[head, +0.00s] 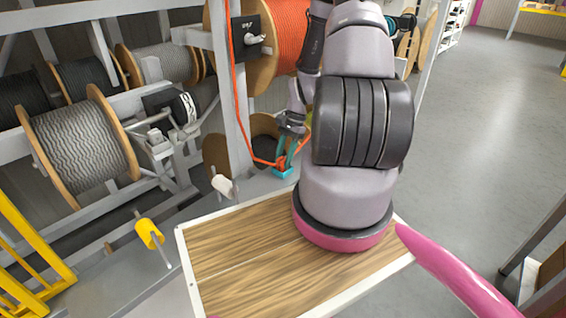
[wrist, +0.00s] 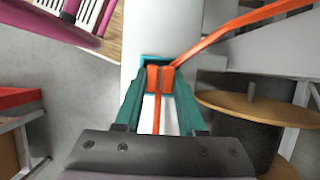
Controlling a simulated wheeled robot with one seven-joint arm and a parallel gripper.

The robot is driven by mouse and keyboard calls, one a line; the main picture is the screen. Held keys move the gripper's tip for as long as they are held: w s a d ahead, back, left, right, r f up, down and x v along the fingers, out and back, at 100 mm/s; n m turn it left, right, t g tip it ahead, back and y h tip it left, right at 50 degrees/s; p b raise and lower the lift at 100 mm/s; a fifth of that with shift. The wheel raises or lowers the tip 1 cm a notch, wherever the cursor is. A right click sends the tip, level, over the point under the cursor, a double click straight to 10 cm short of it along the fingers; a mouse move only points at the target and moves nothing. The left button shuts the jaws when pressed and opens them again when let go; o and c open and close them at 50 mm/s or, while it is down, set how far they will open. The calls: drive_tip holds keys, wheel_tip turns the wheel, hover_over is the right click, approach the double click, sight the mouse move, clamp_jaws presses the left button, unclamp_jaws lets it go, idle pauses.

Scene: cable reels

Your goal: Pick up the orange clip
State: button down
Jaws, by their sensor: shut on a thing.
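The orange clip (wrist: 153,80) shows in the wrist view between the tips of my gripper's teal fingers (wrist: 160,68). My gripper is shut on it. An orange strand (wrist: 235,32) runs from the clip to the upper right, and another hangs down between the fingers. In the head view my gripper (head: 284,171) is low, beside the pale post, and the clip (head: 281,161) is small and partly hidden by the fingers. The orange cable (head: 235,90) comes down from above to the clip.
A large orange reel (head: 287,40) stands behind my arm. Grey and dark cable reels (head: 78,145) fill the rack at left. A yellow-headed part (head: 149,233) stands left of the wooden tabletop (head: 240,255). The floor (head: 480,130) at right is open.

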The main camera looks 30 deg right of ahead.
wheel_tip(320, 180, up, 10)
idle(0.6)
wheel_tip(320, 180, up, 5)
hover_over(284, 158)
drive_tip(key=shift+s+a, duration=0.1)
idle(0.5)
